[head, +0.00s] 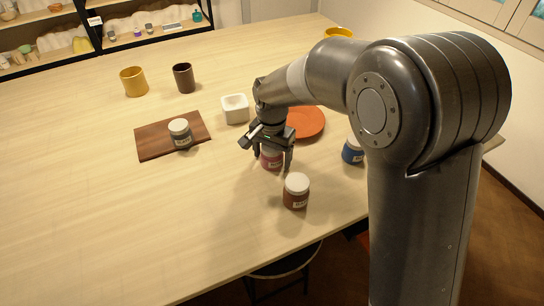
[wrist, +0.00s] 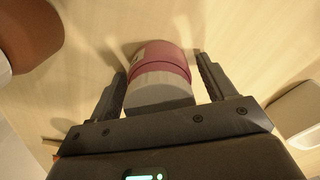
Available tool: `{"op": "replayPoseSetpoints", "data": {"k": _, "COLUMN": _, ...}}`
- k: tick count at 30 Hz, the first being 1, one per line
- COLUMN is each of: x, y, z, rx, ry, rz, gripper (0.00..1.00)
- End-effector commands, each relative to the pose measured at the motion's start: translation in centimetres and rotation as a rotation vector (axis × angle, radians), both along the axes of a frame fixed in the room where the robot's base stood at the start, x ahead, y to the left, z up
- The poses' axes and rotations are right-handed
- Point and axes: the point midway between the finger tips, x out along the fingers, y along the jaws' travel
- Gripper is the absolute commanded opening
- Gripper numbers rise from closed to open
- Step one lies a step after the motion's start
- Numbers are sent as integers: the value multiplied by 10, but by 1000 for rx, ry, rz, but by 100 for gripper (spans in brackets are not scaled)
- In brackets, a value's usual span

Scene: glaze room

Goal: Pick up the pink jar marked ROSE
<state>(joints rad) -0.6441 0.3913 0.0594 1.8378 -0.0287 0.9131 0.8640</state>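The pink jar (head: 271,160) stands upright on the table, partly hidden beneath my gripper (head: 270,163). In the wrist view the pink jar (wrist: 162,62) shows its dark pink body and pale lid between the two fingers. My gripper (wrist: 160,70) is open, pointing down, with one finger on each side of the jar and a small gap at each side. The word on its label cannot be read.
A brown jar (head: 296,191) with a white lid stands close in front. A blue jar (head: 352,150) is to the right, a terracotta disc (head: 307,124) and a white square bowl (head: 235,109) behind. A grey jar (head: 180,133) stands on a brown board (head: 153,144).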

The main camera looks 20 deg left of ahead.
Motion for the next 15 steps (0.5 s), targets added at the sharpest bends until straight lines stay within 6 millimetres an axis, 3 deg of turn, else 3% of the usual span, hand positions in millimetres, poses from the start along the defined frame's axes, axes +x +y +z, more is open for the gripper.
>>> {"op": "replayPoseSetpoints", "data": {"k": 15, "x": 0, "y": 0, "z": 0, "rx": 0, "ry": 0, "rz": 0, "gripper": 33}}
